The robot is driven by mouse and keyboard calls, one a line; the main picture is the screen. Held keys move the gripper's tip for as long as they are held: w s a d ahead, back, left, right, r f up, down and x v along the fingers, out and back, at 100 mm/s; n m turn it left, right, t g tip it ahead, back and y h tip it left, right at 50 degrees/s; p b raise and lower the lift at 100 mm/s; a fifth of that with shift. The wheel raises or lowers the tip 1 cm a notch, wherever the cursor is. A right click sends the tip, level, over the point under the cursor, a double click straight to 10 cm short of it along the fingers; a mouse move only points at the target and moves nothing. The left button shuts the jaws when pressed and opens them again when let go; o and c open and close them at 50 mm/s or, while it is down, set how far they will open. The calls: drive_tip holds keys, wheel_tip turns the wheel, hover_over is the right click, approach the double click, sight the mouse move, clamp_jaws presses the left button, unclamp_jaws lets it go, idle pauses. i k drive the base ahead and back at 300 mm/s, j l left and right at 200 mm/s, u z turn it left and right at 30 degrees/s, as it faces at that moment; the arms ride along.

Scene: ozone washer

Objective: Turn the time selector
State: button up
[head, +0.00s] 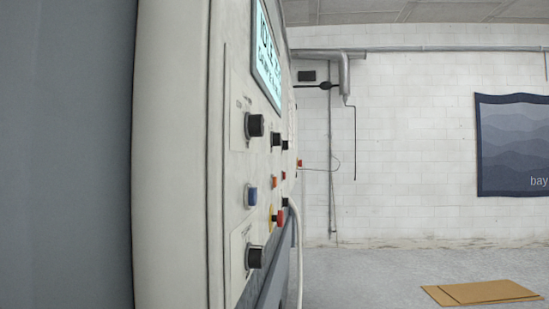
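The washer's control panel (233,200) stands at the left in the head view, seen at a steep angle. It carries several black knobs: an upper near knob (255,125), one just beyond it (276,139), and a lower near knob (255,257). The labels beside them are too small and slanted to read, so I cannot tell which knob is the time selector. A lit display (267,50) sits above the knobs. My gripper is not in view.
A blue button (251,196) and a red button (279,217) sit between the knobs. A pale hose (298,250) hangs past the panel. Flat cardboard (482,292) lies on the floor at right. The floor between (370,275) is clear up to the white block wall (410,150).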

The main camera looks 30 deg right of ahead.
sight(276, 138)
drive_tip(key=l+u, duration=0.2)
drive_tip(key=l, duration=0.4)
drive_tip(key=l+u, duration=0.2)
drive_tip(key=l, duration=0.45)
drive_tip(key=l+u, duration=0.2)
drive_tip(key=l, duration=0.4)
drive_tip(key=k+l+u, duration=0.2)
drive_tip(key=l, duration=0.35)
drive_tip(key=i+l, duration=0.05)
